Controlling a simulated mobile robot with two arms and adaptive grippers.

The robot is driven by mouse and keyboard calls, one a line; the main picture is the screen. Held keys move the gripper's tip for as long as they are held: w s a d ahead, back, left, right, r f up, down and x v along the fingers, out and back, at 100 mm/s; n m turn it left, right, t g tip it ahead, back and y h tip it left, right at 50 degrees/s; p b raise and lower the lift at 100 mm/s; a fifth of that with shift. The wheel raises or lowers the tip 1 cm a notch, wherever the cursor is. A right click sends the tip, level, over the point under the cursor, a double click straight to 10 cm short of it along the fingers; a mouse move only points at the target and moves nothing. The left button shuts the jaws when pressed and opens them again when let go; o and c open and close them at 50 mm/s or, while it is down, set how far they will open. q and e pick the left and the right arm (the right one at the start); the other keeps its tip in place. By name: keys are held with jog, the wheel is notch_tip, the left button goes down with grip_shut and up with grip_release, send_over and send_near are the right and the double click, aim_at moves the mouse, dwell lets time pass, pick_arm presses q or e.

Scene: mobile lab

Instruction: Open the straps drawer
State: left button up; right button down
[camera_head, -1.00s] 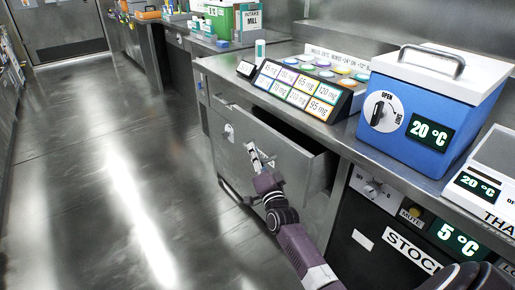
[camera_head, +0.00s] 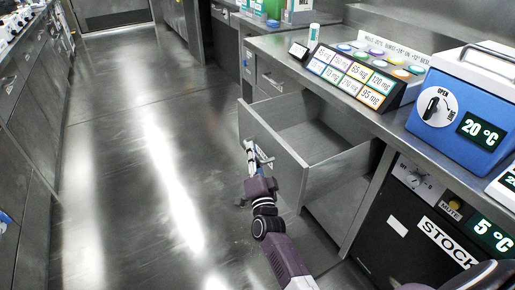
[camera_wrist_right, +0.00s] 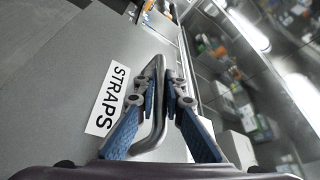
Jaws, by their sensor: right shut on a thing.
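The straps drawer (camera_head: 272,142) is a grey metal drawer pulled well out from under the counter in the head view; its bare inside floor (camera_head: 312,138) shows. In the right wrist view its front (camera_wrist_right: 70,55) carries a white label (camera_wrist_right: 106,100) reading STRAPS beside a bent metal handle (camera_wrist_right: 152,135). My right gripper (camera_head: 254,160) is at the drawer front, and in the wrist view its blue-padded fingers (camera_wrist_right: 160,92) are closed around the handle. My left gripper is not in view.
A steel counter (camera_head: 283,46) above the drawer holds a rack of dose labels (camera_head: 345,75) and a blue cooler box (camera_head: 465,105). A black STOCK unit (camera_head: 395,240) stands right of the drawer. The floor (camera_head: 150,190) to the left is clear.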

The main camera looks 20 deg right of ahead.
jog(key=shift+f, duration=0.1)
jog(key=c, duration=2)
grip_release()
jog(key=v, duration=1.2)
